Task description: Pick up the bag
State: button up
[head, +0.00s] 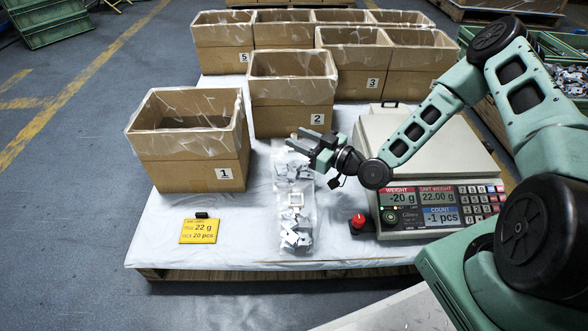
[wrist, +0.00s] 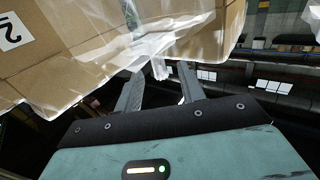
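The bag (head: 296,218) is a clear plastic bag with small silvery metal parts inside. It lies lengthwise on the white-covered table, between box 1 and the scale, with a square pale patch near its middle. My gripper (head: 300,142) is over its far end, beside box 2, and hides part of that end. In the wrist view my gripper (wrist: 160,78) has its two fingers apart. Clear plastic shows around and beyond the fingertips; I cannot tell whether any of it is the bag. I see nothing clamped between the fingers.
Box 1 (head: 190,165) stands left of the bag and box 2 (head: 292,105) behind it, both plastic-lined. More boxes stand behind.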

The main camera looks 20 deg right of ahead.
jog(key=x, duration=0.1)
jog(key=b+x, duration=0.2)
jog(key=shift+w+a+f, duration=0.15)
jog(key=shift+f, duration=0.15)
jog(key=shift+w+a+r, duration=0.1)
jog(key=shift+w+a, duration=0.1)
jog(key=shift+w, duration=0.1)
grip_shut()
dwell(0.9)
